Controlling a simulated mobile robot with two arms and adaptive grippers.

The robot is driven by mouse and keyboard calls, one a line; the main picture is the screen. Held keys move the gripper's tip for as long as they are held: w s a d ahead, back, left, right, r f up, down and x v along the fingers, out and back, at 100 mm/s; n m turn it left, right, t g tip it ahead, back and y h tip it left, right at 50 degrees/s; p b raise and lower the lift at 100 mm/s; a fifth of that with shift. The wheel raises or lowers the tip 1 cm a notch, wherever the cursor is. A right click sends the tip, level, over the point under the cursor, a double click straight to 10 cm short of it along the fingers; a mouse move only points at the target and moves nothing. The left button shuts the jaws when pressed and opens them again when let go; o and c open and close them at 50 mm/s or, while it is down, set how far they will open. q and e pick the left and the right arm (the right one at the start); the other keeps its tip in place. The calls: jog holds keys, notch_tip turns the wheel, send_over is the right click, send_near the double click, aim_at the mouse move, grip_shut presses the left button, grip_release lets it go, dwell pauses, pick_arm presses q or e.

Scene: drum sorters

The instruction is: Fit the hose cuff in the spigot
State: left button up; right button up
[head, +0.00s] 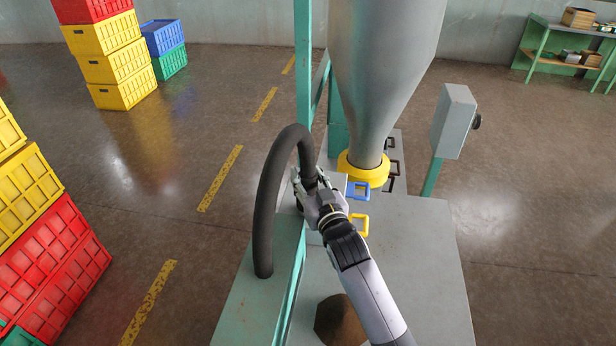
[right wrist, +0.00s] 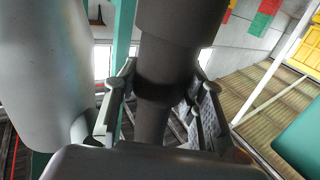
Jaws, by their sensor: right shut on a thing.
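The dark grey hose (head: 264,205) rises from the left side of the machine top, arches over and comes down into my right gripper (head: 307,184). In the right wrist view the gripper's fingers (right wrist: 165,78) stand on both sides of the dark hose end, whose wider cuff part (right wrist: 178,35) is at the top of the picture. The right gripper is shut on the hose cuff. The spigot cannot be made out; my gripper and forearm cover the area below the cuff. I cannot tell whether the cuff touches it. My left gripper is not in view.
A grey hopper (head: 385,70) with a yellow collar (head: 363,170) stands just right of the gripper. Blue (head: 358,190) and yellow (head: 359,226) handles are close by. A green post (head: 303,60) rises behind the hose. The grey machine top (head: 420,270) is clear at right.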

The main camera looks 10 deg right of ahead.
jog(key=shift+f, duration=0.45)
jog(key=o, duration=1.3)
jog(key=shift+f, duration=0.1)
jog(key=shift+o, duration=0.2)
